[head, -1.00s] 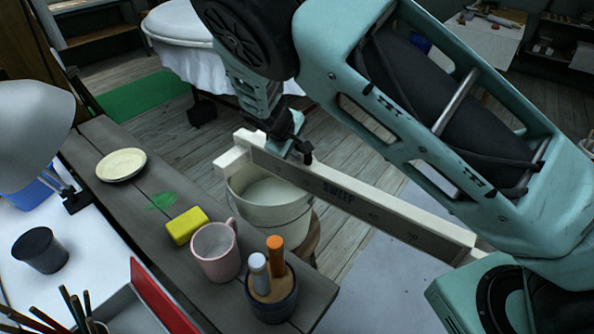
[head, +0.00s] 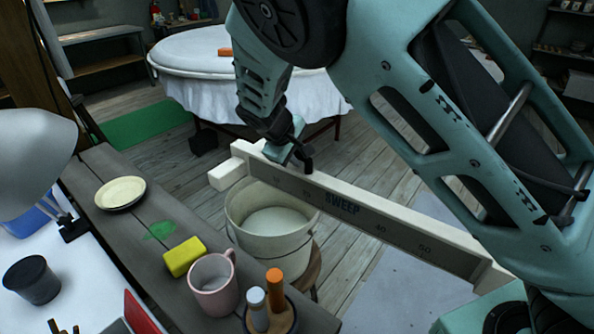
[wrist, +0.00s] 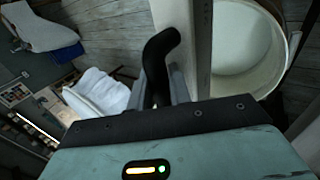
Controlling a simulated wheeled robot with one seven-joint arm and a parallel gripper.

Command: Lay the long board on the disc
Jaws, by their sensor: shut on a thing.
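The long board (head: 370,222) is pale with a grey face marked "SWEEP" and a scale, and has a short crosspiece at its left end. In the wrist view the board (wrist: 201,45) runs up beside the fingers. A large round white top (head: 200,48), apparently the disc, stands at the back, draped with white cloth and partly hidden by my arm.
The grey bench (head: 150,225) at left carries a cream dish (head: 120,191), a yellow block (head: 184,256), a pink mug (head: 212,285) and a tool pot. An orange thing (head: 225,52) lies on the round top.

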